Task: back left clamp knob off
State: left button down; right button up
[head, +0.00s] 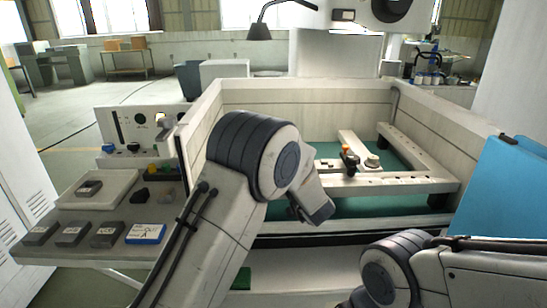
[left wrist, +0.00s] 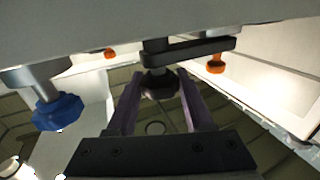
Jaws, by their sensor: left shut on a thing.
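In the left wrist view a dark round clamp knob (left wrist: 160,84) sits on a short stem by a black clamp bar (left wrist: 190,50). My left gripper (left wrist: 160,76) has one purple finger on each side of this knob and is shut on it. In the head view my left arm reaches over the front of the white tank, and its fingers cannot be made out. An orange-topped clamp (head: 347,152) and a cream knob (head: 372,160) show on the work frame in the tank. My right arm shows at the lower right; its gripper is out of view.
In the left wrist view a blue knob (left wrist: 58,112) hangs close on the left and an orange knob (left wrist: 215,64) on the right. The white tank wall (head: 300,86) surrounds the frame. A side shelf holds a tray (head: 98,202), dark blocks and a blue-edged block (head: 146,234).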

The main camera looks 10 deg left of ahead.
pick_arm(q)
jog(key=shift+r+n+g+y+p, duration=0.1)
jog(key=shift+n+g+y+p, duration=0.95)
jog(key=shift+n+g+y, duration=1)
pick_arm(e)
jog(key=shift+r, duration=1.4)
pick_arm(q)
jog(key=shift+g, duration=0.35)
jog(key=shift+c, duration=1.4)
grip_release()
jog(key=shift+s+d, duration=0.2)
jog(key=shift+d, duration=0.25)
jog(key=b+v, duration=0.1)
jog(key=v, duration=0.8)
jog(key=shift+d+b, duration=0.2)
jog(key=shift+b, duration=0.1)
pick_arm(e)
jog(key=shift+f, duration=0.8)
